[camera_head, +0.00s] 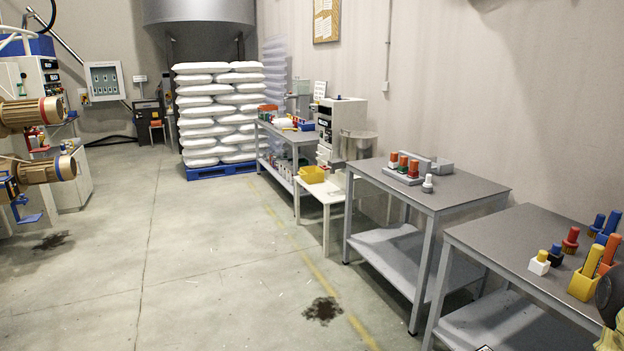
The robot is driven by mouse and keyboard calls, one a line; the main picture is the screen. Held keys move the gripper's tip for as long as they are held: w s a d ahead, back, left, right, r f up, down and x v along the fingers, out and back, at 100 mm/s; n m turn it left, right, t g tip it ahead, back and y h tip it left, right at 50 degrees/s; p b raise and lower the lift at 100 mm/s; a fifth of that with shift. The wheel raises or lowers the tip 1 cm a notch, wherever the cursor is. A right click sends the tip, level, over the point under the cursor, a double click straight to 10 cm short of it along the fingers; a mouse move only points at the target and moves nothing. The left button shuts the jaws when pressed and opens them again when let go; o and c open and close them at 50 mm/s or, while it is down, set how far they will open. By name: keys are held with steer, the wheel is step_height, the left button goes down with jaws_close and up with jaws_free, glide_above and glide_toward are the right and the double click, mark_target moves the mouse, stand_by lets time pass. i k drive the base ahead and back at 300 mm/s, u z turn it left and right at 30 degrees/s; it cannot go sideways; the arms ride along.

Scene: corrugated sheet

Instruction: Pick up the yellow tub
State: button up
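A small yellow tub (312,174) sits on the low white table (331,192) in the middle distance, beside the grey machine. It looks like a shallow open box; its inside is too small to make out. Another yellow thing, a block-like holder (583,286), stands on the nearest grey table at the right, with a yellow stick-like piece rising from it.
Two grey tables (430,196) (520,246) line the right wall, bearing coloured-capped bottles. A farther workbench (288,134) holds equipment. White sacks (219,112) are stacked on a blue pallet (220,171). Machinery (36,140) stands left. The middle floor is open, with dark stains (323,310).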

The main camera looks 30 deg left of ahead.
mark_target(309, 175)
steer(key=u, duration=0.15)
steer(key=i, duration=0.5)
steer(key=u, duration=0.95)
steer(key=i, duration=1.7)
steer(key=u, duration=0.75)
steer(key=i, duration=3.2)
steer(key=z, duration=0.85)
steer(key=i, duration=1.65)
steer(key=z, duration=0.55)
